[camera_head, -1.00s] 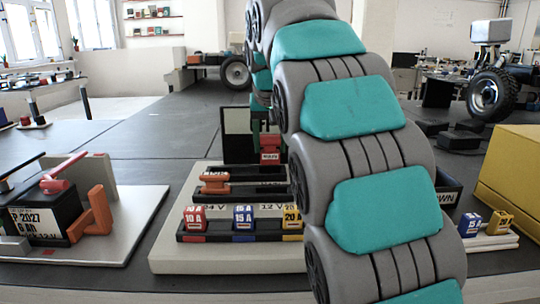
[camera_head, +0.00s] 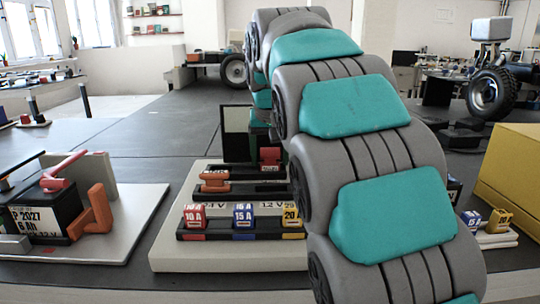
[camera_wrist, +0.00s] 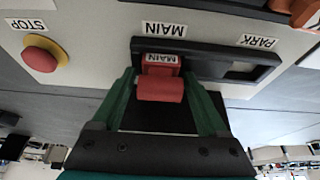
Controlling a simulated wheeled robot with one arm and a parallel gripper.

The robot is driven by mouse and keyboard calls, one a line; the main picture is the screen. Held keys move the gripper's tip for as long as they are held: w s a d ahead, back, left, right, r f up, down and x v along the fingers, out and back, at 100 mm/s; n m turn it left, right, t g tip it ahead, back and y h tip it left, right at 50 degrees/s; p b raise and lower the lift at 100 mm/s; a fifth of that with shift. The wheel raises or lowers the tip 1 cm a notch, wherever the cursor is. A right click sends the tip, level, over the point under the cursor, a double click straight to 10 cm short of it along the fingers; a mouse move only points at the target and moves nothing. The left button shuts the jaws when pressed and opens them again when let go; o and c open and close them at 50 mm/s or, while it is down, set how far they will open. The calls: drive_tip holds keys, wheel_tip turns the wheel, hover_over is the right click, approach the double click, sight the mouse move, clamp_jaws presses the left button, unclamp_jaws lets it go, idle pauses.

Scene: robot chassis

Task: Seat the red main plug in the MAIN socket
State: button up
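The red main plug (camera_wrist: 160,84) is at the MAIN socket (camera_wrist: 198,58), in the end of the black socket block below the MAIN label in the wrist view. A white MAIN tag shows on the plug. My gripper (camera_wrist: 160,76) has its green fingers one on each side of the plug and looks shut on it. In the head view the red plug (camera_head: 270,155) stands low at the right end of the rear black block. How deep it sits is hard to tell. My arm hides part of the board to its right.
The PARK slot (camera_wrist: 248,70) is empty in the wrist view. A red STOP button (camera_wrist: 41,54) is at its left. An orange plug (camera_head: 215,183) sits in a nearer block, behind red, blue and yellow fuses (camera_head: 243,215). A battery tray (camera_head: 135,225) stands left; a yellow box (camera_head: 512,180) stands right.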

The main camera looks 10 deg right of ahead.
drive_tip(key=shift+o, duration=0.6)
drive_tip(key=shift+r, duration=0.25)
drive_tip(key=p+v, duration=0.1)
drive_tip(key=v, duration=1.1)
drive_tip(key=shift+p, duration=0.3)
drive_tip(key=shift+f, duration=0.1)
